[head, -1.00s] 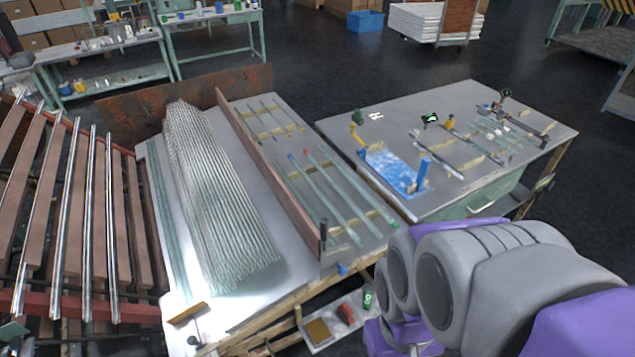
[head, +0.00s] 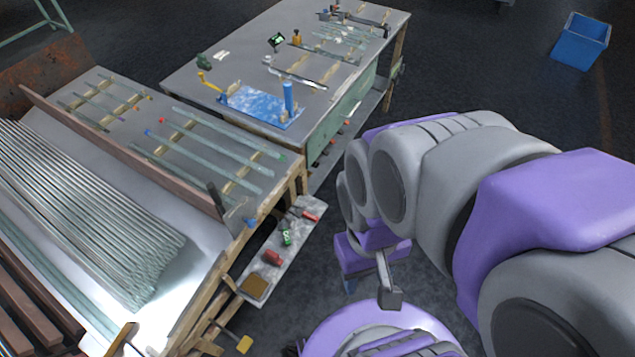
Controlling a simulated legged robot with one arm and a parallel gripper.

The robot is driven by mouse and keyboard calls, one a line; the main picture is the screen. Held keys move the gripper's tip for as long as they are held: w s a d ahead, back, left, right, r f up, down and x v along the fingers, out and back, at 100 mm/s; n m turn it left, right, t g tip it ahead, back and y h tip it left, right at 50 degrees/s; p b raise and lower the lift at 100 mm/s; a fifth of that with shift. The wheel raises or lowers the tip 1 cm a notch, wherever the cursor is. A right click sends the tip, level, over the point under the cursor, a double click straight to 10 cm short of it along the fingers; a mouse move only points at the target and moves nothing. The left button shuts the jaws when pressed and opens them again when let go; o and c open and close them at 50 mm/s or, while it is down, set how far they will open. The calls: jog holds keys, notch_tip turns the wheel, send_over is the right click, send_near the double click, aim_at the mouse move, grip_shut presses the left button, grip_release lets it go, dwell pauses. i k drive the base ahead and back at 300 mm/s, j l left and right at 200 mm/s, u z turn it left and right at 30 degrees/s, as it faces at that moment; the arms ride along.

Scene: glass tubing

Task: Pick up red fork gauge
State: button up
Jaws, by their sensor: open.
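Red items lie on a low shelf (head: 262,275) at the end of the left table: a short red block (head: 272,257) and a slim red piece (head: 310,215) near the shelf's far end. They are too small to tell which is the red fork gauge. My gripper (head: 368,288) hangs below my purple wrist, to the right of the shelf and apart from it. It is open, with nothing seen between its fingers; one finger is mostly hidden.
A green item (head: 286,238) and a brown block (head: 254,287) share the low shelf. Above it, the left table (head: 205,150) carries glass tubes. The right table (head: 225,85) has small red items (head: 347,121) on its undershelf.

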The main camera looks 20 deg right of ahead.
aim_at(300, 212)
jog(key=i+l, duration=0.25)
jog(key=i+l+u, duration=0.1)
jog(key=i+l, duration=0.15)
jog(key=l, duration=0.25)
jog(key=i+l+u, duration=0.1)
jog(key=l, duration=0.25)
jog(key=i+u, duration=0.1)
jog(key=u, duration=1.6)
